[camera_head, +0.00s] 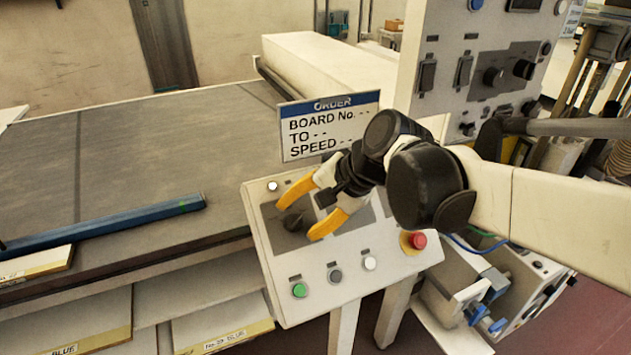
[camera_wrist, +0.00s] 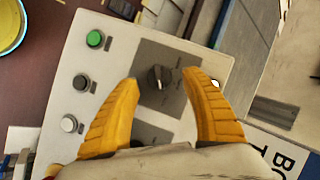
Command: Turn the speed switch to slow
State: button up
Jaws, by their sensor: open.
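The control panel (camera_head: 268,248) is a pale sloping box on legs in front of the conveyor. A dark rotary knob (camera_head: 292,221) sits on a grey plate at its upper left. In the wrist view the knob (camera_wrist: 159,78) lies between the fingertips, with small markings around it that are too blurred to read. My gripper (camera_head: 299,212) has yellow fingers and is open, one finger on each side of the knob; I cannot tell whether they touch it. A second grey plate (camera_wrist: 150,135) with a knob is partly hidden by my gripper.
The panel carries a green button (camera_head: 299,290), a dark grey button (camera_head: 335,276), a white button (camera_head: 370,263) and a red emergency stop (camera_head: 417,240). An order sign (camera_head: 325,125) stands behind. A blue bar (camera_head: 110,228) lies along the conveyor (camera_head: 110,150).

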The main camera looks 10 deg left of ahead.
jog(key=shift+x, duration=0.95)
grip_shut()
